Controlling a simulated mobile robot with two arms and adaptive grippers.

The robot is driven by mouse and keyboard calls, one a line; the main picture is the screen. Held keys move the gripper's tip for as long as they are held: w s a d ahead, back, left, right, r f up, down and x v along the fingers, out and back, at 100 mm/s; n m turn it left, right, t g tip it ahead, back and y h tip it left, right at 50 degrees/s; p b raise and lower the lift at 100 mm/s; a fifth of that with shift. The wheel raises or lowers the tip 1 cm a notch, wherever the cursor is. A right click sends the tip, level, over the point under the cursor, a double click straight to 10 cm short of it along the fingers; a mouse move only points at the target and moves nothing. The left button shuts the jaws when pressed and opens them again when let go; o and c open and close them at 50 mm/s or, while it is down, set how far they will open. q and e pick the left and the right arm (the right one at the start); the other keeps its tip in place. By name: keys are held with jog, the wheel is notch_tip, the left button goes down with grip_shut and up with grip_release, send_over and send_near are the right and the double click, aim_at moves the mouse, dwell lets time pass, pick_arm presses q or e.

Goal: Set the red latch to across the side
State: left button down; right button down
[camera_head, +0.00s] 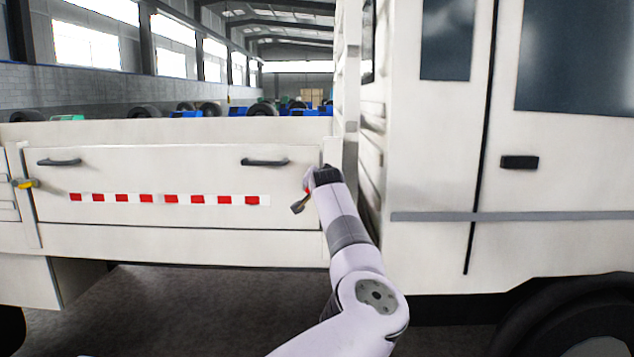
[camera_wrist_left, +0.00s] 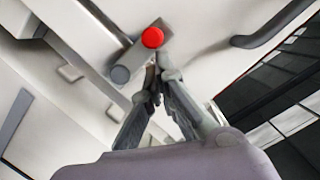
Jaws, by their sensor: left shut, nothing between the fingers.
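The red latch (camera_head: 307,190) is at the right end of the white truck side panel, partly hidden by my left gripper (camera_head: 318,176) in the head view. In the left wrist view a grey bar has a round red end (camera_wrist_left: 152,37) and a round grey end (camera_wrist_left: 120,74). The bar lies slanted near a panel seam, leaning roughly the same way as the dark handle. My left gripper (camera_wrist_left: 156,76) is shut and empty, its tips just below the bar near the red end. I cannot tell whether they touch it. My right gripper is in neither view.
A yellow latch (camera_head: 27,183) is at the panel's left end. Two dark handles (camera_head: 59,162) (camera_head: 265,162) and a red-and-white strip (camera_head: 160,198) are on the panel. The white cab (camera_head: 430,150) stands close on the right.

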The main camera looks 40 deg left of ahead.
pick_arm(q)
jog(key=v, duration=1.2)
jog(key=shift+f, duration=0.1)
dwell(0.4)
